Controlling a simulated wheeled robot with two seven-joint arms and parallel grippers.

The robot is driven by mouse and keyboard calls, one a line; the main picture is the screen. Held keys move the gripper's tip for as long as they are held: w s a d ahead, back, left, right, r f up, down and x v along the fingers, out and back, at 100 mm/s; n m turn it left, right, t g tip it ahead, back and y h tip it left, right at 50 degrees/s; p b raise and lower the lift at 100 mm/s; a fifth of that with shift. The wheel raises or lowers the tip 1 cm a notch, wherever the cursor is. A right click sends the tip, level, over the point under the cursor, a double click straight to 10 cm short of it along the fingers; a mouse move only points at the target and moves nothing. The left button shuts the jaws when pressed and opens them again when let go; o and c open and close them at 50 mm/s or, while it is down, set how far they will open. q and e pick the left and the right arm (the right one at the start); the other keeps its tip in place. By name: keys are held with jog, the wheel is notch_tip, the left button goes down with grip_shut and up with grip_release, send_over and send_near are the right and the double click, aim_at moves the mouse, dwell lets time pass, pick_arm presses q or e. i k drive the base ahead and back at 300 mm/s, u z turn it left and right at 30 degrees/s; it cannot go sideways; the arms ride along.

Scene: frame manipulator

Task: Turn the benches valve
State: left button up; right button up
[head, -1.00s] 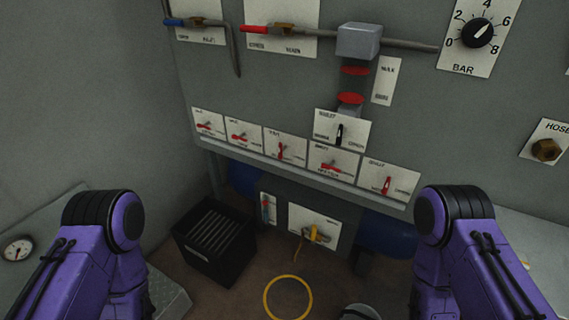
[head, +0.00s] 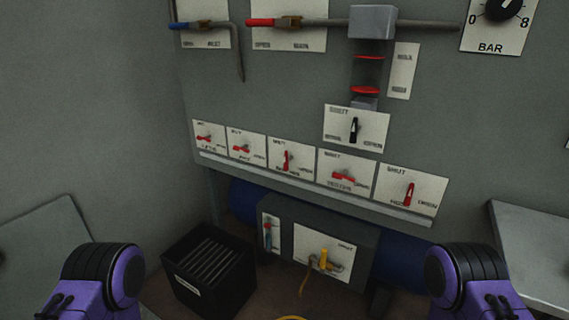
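A grey wall panel (head: 290,90) carries several labelled valves; no label clearly reads "benches". In the lower row, red-handled valves sit on white plates: far left (head: 204,138), second (head: 242,148), third (head: 287,160), fourth (head: 346,176) and far right (head: 409,194). The third and far right handles stand upright; the others lie roughly flat. A black-handled valve (head: 354,129) stands upright above the row. A yellow-handled valve (head: 324,259) sits on the low box. My two purple arms show at the bottom left and bottom right. Neither gripper is in view.
A blue-handled valve (head: 182,25) and a red-handled valve (head: 262,22) are on pipes at the top. A pressure dial (head: 503,8) is top right. A black bin (head: 211,270) stands on the floor. A grey ledge (head: 535,255) juts at right. A blue tank (head: 405,258) lies under the panel.

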aim_at(287, 159)
jog(key=k, duration=0.5)
jog(key=u, duration=1.55)
jog(key=i, duration=0.75)
jog(key=z, duration=3)
